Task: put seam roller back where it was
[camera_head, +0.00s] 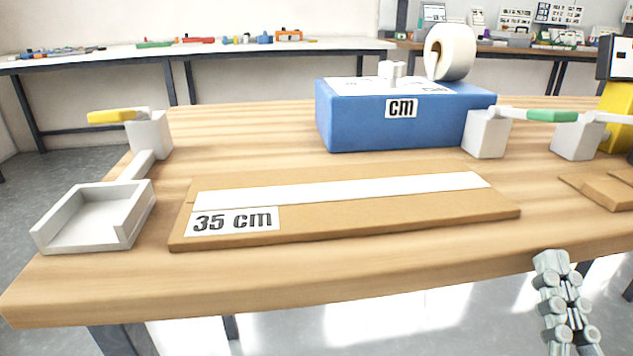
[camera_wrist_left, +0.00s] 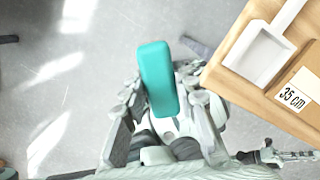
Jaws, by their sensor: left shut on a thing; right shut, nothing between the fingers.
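My left gripper (camera_wrist_left: 163,98) is shut on a long teal block (camera_wrist_left: 156,70), which looks like a tool handle. No roller wheel shows, so I cannot tell for sure that it is the seam roller. It is held over the grey floor, off the table's edge. The left gripper is outside the head view. An empty white open-fronted tray (camera_head: 92,222) stands at the table's front left, and also shows in the left wrist view (camera_wrist_left: 258,54). My right gripper (camera_head: 551,262) is shut and empty, in front of the table's front edge at lower right.
A board with a white strip (camera_head: 345,222) and a "35 cm" label lies mid-table. Behind are a blue box (camera_head: 350,130), a white roll (camera_head: 450,52), a yellow-handled tool (camera_head: 110,116) and a green-handled tool (camera_head: 552,116) in grey holders. Brown pieces (camera_head: 603,190) lie right.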

